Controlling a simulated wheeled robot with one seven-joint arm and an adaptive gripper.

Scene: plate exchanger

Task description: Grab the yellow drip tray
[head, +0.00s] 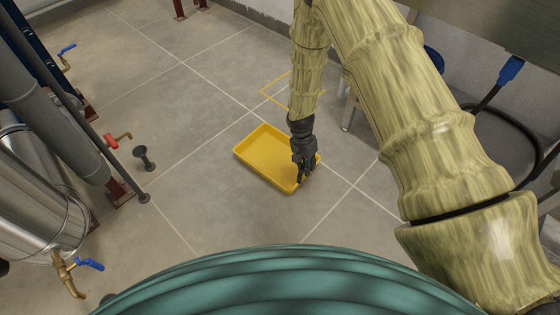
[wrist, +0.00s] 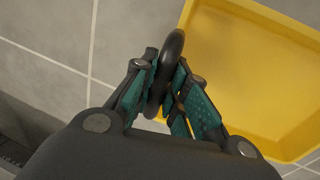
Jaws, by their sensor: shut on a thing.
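The yellow drip tray (head: 264,155) lies on the grey tiled floor in the middle of the head view, shallow and empty where visible. My gripper (head: 304,176) points down at its right end and covers part of the rim there. In the wrist view, the tray (wrist: 262,72) fills the upper right. My gripper (wrist: 168,82) is shut on a dark, rounded handle (wrist: 172,50) at the tray's near edge. The fingers hide the handle's lower part and where it joins the tray.
A yellow floor outline (head: 268,92) lies behind the tray. Pipes and a steel cylinder (head: 35,205) with blue-handled valves stand at the left. A small black floor piece (head: 144,158) stands between them and the tray. A metal leg (head: 348,112) stands behind right.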

